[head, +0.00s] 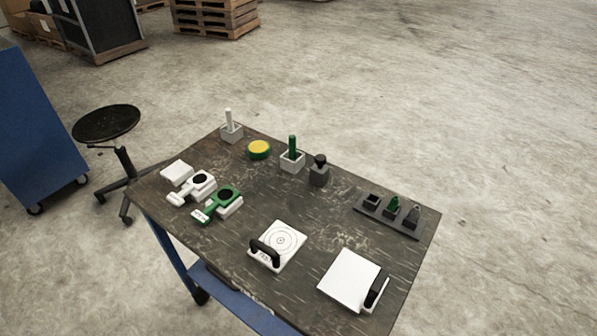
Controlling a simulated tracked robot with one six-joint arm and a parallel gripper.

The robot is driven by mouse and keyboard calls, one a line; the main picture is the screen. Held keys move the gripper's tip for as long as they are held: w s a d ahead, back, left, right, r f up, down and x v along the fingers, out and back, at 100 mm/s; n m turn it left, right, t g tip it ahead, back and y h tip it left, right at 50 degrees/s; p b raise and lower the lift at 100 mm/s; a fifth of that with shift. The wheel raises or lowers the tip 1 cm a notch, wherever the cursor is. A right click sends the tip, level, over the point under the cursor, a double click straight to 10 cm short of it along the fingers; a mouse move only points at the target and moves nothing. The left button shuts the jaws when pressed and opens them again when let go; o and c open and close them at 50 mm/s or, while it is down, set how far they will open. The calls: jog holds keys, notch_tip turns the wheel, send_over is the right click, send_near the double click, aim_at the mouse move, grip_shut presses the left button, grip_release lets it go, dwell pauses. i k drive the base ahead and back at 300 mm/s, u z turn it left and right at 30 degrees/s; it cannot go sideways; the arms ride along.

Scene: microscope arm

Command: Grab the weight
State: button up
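A small dark grey block with a black knob on top (319,172) stands upright near the back right edge of the table. It looks like the weight, though I cannot be sure. A dark rack (366,207) at the right edge holds small pieces, among them a green one (393,206) and a dark one (412,216), which could also be weights. My gripper is not in view.
The dark table (330,235) also bears a white box with a green post (292,156), a yellow-green disc (259,149), a green holder (217,204), a target plate (288,241) and a white plate (349,279). A stool (106,124) stands left.

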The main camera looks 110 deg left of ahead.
aim_at(320, 172)
jog(key=u, duration=5.1)
jog(key=i, duration=0.55)
jog(key=z, duration=0.15)
